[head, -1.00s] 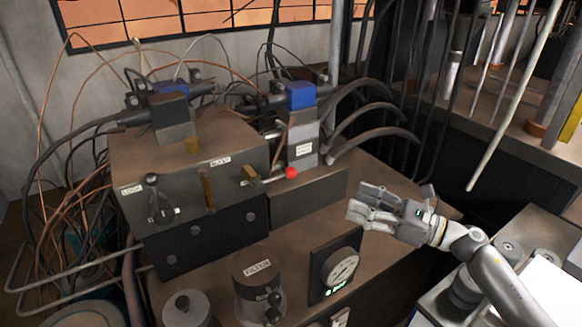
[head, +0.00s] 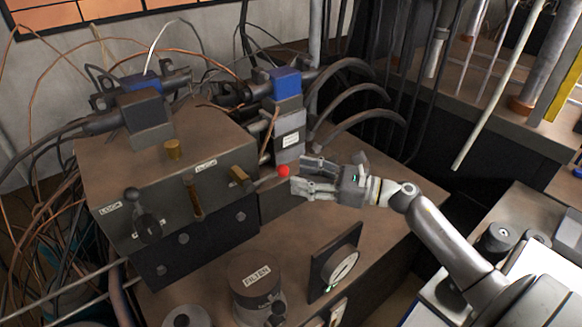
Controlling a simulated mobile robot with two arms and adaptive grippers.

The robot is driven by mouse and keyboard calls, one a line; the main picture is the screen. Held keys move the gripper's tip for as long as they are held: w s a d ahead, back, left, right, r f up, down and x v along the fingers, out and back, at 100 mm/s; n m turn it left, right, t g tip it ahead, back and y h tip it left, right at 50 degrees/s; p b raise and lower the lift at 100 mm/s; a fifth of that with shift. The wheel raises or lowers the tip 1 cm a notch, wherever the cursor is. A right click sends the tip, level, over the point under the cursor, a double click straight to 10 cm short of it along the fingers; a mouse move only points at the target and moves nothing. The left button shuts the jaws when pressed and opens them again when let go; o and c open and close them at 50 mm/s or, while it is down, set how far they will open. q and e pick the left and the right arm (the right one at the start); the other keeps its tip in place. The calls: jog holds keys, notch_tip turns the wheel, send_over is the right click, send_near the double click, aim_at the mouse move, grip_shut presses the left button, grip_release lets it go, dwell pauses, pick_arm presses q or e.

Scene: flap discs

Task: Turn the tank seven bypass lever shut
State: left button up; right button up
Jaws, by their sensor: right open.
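A lever with a red ball knob (head: 283,171) sticks out to the right from a brass fitting (head: 239,176) on the front of the grey manifold block. I cannot read any label that names it as the tank seven bypass. My right gripper (head: 297,176) is open, its fingers pointing left, with the fingertips just right of the red knob. I cannot tell whether they touch it. Nothing shows between the fingers. My left gripper is not in view.
The manifold block (head: 165,195) also carries a black-knobbed lever marked LOCK (head: 143,215) and a brass handle (head: 192,196). Blue-capped valves (head: 285,82) and hoses stand behind.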

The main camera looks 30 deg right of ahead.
aim_at(268, 178)
jog(key=p+x, duration=0.1)
jog(key=x, duration=0.2)
jog(key=shift+w+a, duration=0.2)
jog(key=shift+w, duration=0.05)
jog(key=c, duration=0.5)
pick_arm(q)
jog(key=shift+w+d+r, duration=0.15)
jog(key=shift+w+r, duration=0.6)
pick_arm(e)
grip_shut()
